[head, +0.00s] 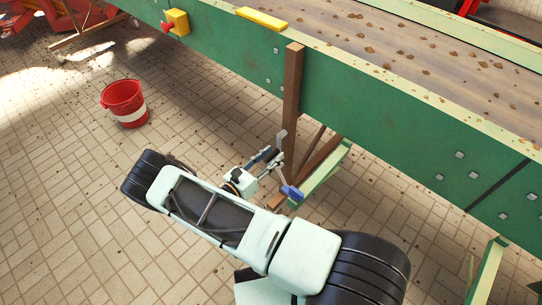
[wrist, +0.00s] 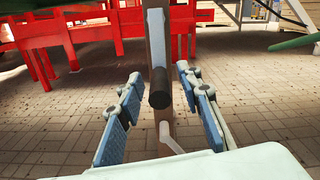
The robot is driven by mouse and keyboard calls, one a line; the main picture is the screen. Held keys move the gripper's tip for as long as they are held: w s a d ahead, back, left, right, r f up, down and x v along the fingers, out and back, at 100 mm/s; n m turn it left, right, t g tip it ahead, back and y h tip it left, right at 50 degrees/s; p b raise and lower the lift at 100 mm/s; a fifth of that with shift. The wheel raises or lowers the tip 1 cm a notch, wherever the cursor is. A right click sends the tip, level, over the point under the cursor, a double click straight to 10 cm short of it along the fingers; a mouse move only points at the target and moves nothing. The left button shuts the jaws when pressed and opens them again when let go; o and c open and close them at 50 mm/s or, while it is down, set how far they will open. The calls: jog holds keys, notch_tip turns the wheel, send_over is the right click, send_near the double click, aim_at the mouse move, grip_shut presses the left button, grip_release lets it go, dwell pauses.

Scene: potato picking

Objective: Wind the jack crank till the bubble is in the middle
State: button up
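The jack crank has a pale grey arm (wrist: 155,35) and a dark round handle (wrist: 159,90), seen nearly end-on in the wrist view. In the head view its grey arm (head: 281,139) shows beside the brown post (head: 292,85). My gripper (wrist: 159,76) is open, its blue-padded fingers apart on either side of the handle, with a gap on both sides. In the head view my gripper (head: 278,172) is low by the post. A yellow bar (head: 262,18), probably the level, lies on the conveyor's top edge. Its bubble is too small to make out.
The green conveyor (head: 390,120) with soil and clods on its belt runs across the back. A green-topped brace (head: 322,176) stands right of my gripper. A red bucket (head: 122,98) stands on the paved floor at left. A yellow box with a red button (head: 176,22) is on the conveyor side.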

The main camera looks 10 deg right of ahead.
grip_shut()
jog(key=shift+w+a, duration=0.1)
dwell(0.3)
jog(key=w+a+r+m+b, duration=0.3)
jog(key=w+r+m, duration=0.2)
jog(key=m, duration=1.2)
jog(key=shift+a+r+m, duration=0.4)
jog(key=shift+r, duration=0.4)
jog(key=shift+w, duration=0.1)
jog(key=shift+o, duration=0.3)
grip_release()
